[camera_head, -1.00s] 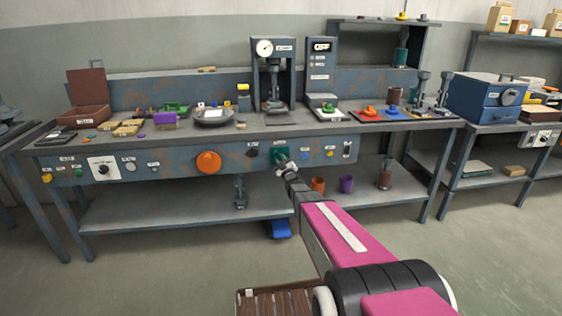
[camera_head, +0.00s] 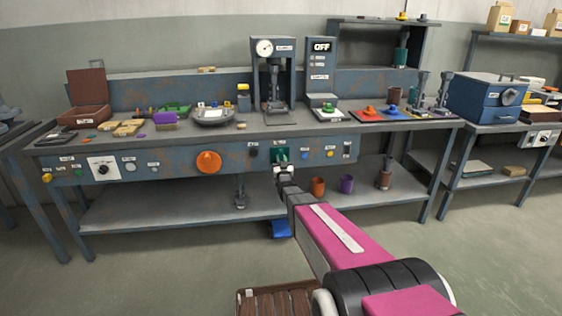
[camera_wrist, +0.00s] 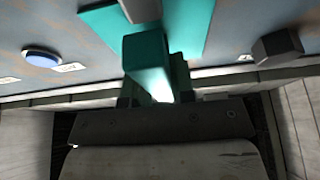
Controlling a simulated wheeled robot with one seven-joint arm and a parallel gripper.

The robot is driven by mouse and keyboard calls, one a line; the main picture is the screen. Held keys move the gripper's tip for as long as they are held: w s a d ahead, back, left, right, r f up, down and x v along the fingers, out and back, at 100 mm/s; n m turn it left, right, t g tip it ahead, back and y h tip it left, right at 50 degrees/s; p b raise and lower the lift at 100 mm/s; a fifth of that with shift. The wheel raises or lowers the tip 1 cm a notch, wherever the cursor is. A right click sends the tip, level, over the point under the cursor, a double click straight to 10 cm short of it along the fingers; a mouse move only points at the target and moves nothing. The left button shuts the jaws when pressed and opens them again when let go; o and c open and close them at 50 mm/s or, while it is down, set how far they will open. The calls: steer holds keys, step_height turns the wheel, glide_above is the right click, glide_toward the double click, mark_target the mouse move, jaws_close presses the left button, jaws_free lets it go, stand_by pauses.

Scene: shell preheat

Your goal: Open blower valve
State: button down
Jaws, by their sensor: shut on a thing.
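The blower valve looks like a teal handle on a teal plate (camera_head: 280,155) on the front panel of the workbench, right of the middle. In the wrist view the teal handle (camera_wrist: 146,62) fills the upper middle and reaches down between my fingers. My gripper (camera_head: 283,172) is at the handle from below and in front. In the wrist view my gripper (camera_wrist: 156,96) is shut on the handle's near end. The fingertips are partly hidden by the handle, and the valve's label cannot be read.
An orange knob (camera_head: 208,162) is on the panel to the left. A dark knob (camera_head: 252,152) is close left of the valve, and a blue button (camera_wrist: 42,57) shows in the wrist view. A lower shelf (camera_head: 170,210) runs under the panel.

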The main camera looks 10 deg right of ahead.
stand_by(0.4)
steer(key=c, duration=1)
jaws_free()
steer(key=shift+o, duration=0.2)
steer(key=v, duration=1.1)
steer(key=shift+g, duration=0.3)
steer(key=s+f+g, duration=0.6)
steer(key=s+g, duration=0.4)
steer(key=g, duration=0.3)
steer(key=s+r+g, duration=0.1)
steer(key=s+g, duration=0.8)
steer(key=s, duration=0.8)
steer(key=shift+s, duration=0.4)
